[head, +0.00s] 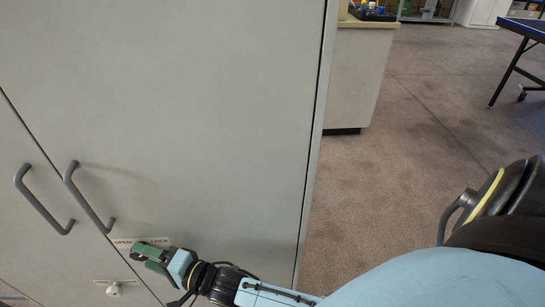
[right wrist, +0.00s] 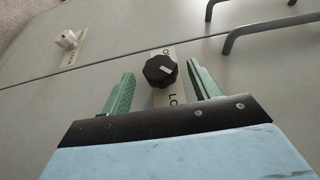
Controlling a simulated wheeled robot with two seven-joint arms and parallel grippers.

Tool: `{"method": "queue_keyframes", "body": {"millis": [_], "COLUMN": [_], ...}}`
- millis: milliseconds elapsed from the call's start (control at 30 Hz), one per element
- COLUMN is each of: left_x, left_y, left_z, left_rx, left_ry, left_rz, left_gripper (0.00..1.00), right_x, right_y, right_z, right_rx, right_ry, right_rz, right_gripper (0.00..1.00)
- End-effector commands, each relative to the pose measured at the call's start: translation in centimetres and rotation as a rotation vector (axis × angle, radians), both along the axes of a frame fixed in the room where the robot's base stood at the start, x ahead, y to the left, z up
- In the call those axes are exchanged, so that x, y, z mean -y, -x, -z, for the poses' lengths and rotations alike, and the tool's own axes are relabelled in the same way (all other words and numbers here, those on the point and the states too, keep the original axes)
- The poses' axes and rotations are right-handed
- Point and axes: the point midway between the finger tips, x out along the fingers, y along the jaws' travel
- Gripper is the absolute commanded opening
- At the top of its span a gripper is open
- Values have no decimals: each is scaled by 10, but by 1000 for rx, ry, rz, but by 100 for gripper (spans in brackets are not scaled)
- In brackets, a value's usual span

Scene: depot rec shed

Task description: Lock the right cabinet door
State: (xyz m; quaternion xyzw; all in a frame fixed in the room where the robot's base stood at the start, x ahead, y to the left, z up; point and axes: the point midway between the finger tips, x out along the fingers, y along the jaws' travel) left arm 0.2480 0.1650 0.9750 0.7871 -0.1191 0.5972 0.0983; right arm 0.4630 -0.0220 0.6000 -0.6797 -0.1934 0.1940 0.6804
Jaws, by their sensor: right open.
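The right cabinet door (head: 215,110) is a large pale grey panel and looks closed against the left door (head: 22,185). Its plate with OPEN and LOCK (head: 158,242) lies just past my right gripper (head: 146,257). The right wrist view shows a black faceted knob (right wrist: 158,71) on this plate, with a pale mark on its face. I cannot tell which word the mark points to. My right gripper's green fingers are open, one on each side of the knob, with visible gaps. In the head view the knob is hidden by the gripper. My left gripper is out of view.
Two grey bar handles (head: 86,196) stand out from the doors beside the seam. A small white knob (head: 114,290) sits low on the left door. A counter (head: 355,80) stands behind the cabinet. Open floor lies to the right, with a table-tennis table (head: 524,27) beyond.

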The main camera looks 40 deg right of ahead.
Motion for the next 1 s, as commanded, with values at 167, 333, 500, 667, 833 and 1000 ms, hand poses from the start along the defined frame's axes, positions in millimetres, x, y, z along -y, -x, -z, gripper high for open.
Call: {"method": "queue_keyframes", "body": {"millis": [167,333,500,667,833,1000], "left_x": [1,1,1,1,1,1], "left_y": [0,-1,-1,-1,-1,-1], "left_z": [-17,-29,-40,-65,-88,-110], "left_rx": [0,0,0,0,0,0], "left_ry": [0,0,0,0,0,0], "left_rz": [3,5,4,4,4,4], "left_gripper": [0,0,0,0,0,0], "right_x": [21,40,57,72,89,107], "right_y": [31,60,89,90,99,113], "right_z": [-2,-2,-2,17,38,58], "right_rx": [-2,-3,-3,-38,-80,-129], "right_ry": [2,2,2,178,358,536], "right_rz": [3,5,5,39,52,44], "right_gripper": [61,61,61,61,61,61]}}
